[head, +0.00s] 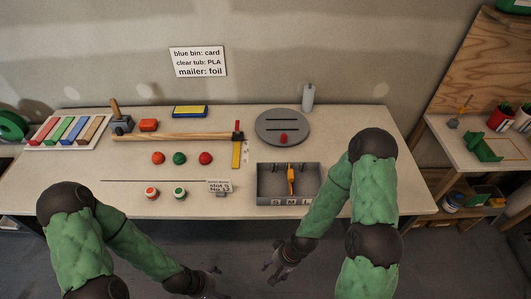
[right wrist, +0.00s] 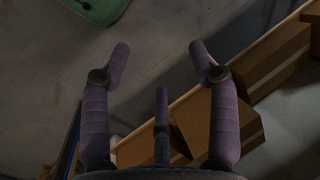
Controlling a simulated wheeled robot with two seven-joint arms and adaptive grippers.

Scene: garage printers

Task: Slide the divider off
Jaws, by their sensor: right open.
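A grey open tray (head: 262,186) sits near the front edge of the table, right of centre, with the letters S, M and L along its front. An upright orange-yellow piece (head: 291,180), which looks like the divider, stands inside it near the middle. My right gripper (head: 275,272) is in front of the table, below the tray and apart from it. In the right wrist view its fingers (right wrist: 160,75) are spread and empty above the floor. My left gripper (head: 216,285) is low in front of the table, partly cut off by the lower picture edge; its opening is unclear.
A small sign (head: 219,186) stands left of the tray. A yellow strip (head: 236,154) lies behind it, and a round grey disc (head: 268,128) lies farther back. Two small jars (head: 180,193) stand near the front edge. Cardboard boxes (right wrist: 270,62) show in the right wrist view.

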